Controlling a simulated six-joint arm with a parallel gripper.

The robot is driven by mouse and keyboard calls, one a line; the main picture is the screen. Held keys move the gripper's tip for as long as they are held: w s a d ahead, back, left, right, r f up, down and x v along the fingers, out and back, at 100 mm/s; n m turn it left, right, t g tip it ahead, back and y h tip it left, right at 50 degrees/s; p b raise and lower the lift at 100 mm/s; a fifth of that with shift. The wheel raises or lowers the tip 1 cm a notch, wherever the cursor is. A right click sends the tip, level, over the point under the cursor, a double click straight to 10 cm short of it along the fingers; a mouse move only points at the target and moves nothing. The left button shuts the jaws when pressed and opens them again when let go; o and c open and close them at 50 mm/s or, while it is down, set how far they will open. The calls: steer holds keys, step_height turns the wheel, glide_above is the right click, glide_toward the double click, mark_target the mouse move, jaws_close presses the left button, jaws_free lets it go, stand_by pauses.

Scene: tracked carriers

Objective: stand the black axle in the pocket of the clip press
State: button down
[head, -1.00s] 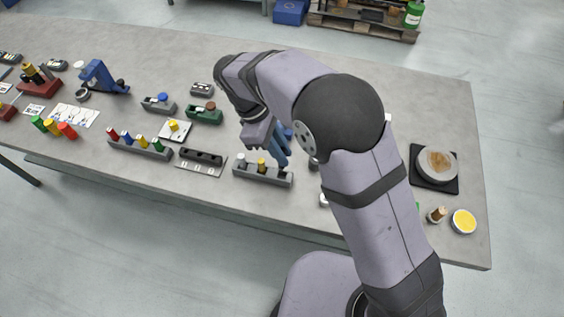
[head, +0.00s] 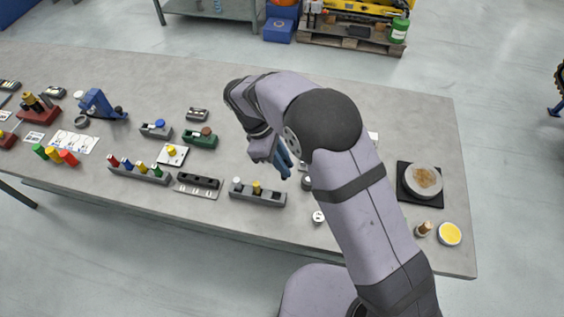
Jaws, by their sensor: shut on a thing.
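My gripper (head: 284,160), with blue fingers, is shut above the table, just behind the right end of a grey rack (head: 262,199). The black axle is in its grip, but the fingers and the small scale mostly hide it. The rack holds a white-topped peg and a yellow-topped peg (head: 256,187); its right end has no standing peg. A blue press-like tool (head: 97,103) with a dark handle stands at the far left. A red-based fixture (head: 36,111) stands left of it. I cannot tell which of them is the clip press, and no pocket shows clearly.
Another grey rack (head: 140,175) holds several coloured pegs. A black block on a plate (head: 197,186), a green fixture (head: 199,140) and a grey fixture with a blue knob (head: 157,131) lie between. A round pan (head: 422,181) is at the right. The back middle of the table is clear.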

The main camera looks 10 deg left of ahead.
steer(key=w+a+n+t+y, duration=0.4)
steer(key=w+a+n, duration=0.8)
steer(key=n, duration=0.6)
steer(key=shift+w+a+r+t, duration=0.15)
steer(key=shift+w+r+t, duration=0.15)
steer(key=shift+w, duration=0.1)
steer(key=shift+f, duration=0.15)
steer(key=shift+f+b, duration=1.85)
steer(key=shift+b, duration=0.05)
steer(key=shift+f+p, duration=0.3)
steer(key=shift+p, duration=0.1)
steer(key=shift+f, duration=1.25)
stand_by(1.2)
